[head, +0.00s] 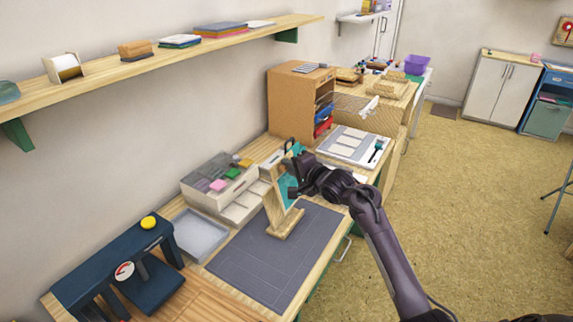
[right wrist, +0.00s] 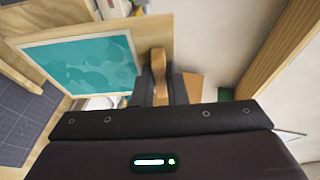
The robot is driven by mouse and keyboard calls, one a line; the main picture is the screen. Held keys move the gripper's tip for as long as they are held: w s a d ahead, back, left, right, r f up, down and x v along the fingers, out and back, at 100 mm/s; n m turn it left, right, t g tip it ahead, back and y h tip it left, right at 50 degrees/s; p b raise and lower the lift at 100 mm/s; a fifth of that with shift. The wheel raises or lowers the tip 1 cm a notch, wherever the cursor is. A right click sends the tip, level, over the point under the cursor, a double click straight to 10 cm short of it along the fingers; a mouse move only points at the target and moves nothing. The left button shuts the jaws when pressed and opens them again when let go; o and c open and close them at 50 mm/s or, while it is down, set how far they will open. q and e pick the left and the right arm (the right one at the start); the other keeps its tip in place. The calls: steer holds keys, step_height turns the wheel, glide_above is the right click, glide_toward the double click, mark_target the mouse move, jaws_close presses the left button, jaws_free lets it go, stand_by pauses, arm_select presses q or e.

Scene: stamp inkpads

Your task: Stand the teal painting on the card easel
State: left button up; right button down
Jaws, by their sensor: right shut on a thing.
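The teal painting (head: 283,187) is a light wooden board with a white-bordered teal picture, standing steeply at the card easel (head: 286,224). Its teal face shows large in the right wrist view (right wrist: 85,68). The easel is pale wood with a block base on the dark grey mat. My right gripper (head: 295,178) is at the painting's right side, shut on it. In the wrist view a brown wooden piece shows between the fingers (right wrist: 161,88). The gripper hides part of the painting, and I cannot tell whether its lower edge rests on the easel. My left gripper is not in view.
The grey cutting mat (head: 262,268) is clear in front of the easel. A shallow grey tray (head: 200,236), a navy press (head: 120,262) and a drawer box with colored pads (head: 218,182) stand to the left. A wooden cabinet (head: 290,105) stands behind.

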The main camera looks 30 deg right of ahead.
mark_target(285, 188)
steer(key=shift+s+a+f+p, duration=0.1)
steer(key=shift+a+f+p, duration=0.25)
steer(key=shift+f, duration=0.1)
steer(key=shift+a+f, duration=0.1)
steer(key=shift+f, duration=0.2)
steer(key=shift+w+a+f+b, duration=0.25)
steer(key=shift+w+f+b, duration=0.45)
steer(key=shift+f, duration=0.2)
steer(key=shift+w+a+f+b, duration=0.2)
steer(key=shift+f+b, duration=0.2)
steer(key=shift+f, duration=0.2)
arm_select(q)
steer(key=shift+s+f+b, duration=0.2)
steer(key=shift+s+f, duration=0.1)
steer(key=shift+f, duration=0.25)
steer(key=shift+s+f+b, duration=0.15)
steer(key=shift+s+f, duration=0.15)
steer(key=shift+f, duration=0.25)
arm_select(e)
steer(key=shift+s+d+f, duration=0.1)
steer(key=shift+s+f, duration=0.05)
steer(key=shift+f, duration=1)
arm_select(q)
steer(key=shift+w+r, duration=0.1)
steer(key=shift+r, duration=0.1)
arm_select(e)
steer(key=shift+f, duration=0.4)
steer(key=c, duration=1.4)
jaws_free()
